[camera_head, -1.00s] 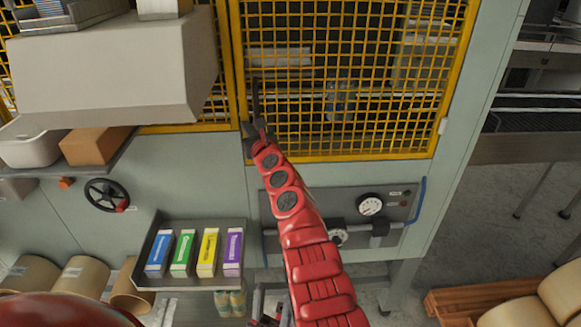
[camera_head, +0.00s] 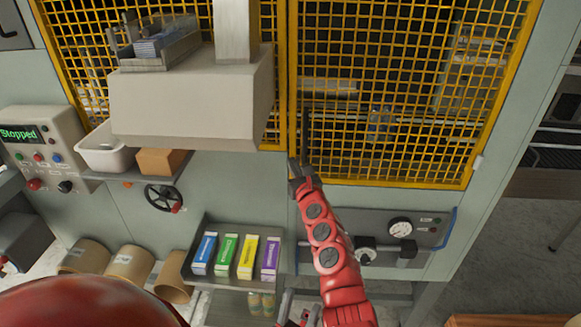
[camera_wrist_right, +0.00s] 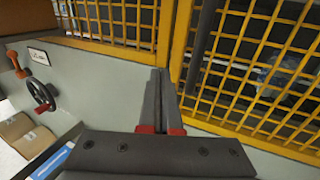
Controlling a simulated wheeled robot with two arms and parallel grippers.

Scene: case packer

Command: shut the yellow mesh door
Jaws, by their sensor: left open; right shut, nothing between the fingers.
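The yellow mesh door (camera_head: 400,183) fills the upper right of the head view, its left edge beside the fixed mesh panel's edge. It looks nearly flush, but I cannot tell whether it is fully shut. A dark upright bar, likely its handle, shows near that edge in the wrist view (camera_wrist_right: 203,45). My right gripper (camera_head: 297,170) is shut and empty at the door's lower left corner. In the wrist view its fingertips (camera_wrist_right: 160,78) overlap the seam between panel and door; contact is unclear. My left gripper (camera_head: 293,312) is open, low at the bottom edge and partly cut off.
A pale machine housing (camera_head: 190,105) juts out left of the door. Below are a handwheel (camera_head: 164,198), a tray of coloured cartons (camera_head: 202,228) and a gauge panel (camera_head: 400,229). A control box (camera_head: 42,150) reading "Stopped" stands at the left.

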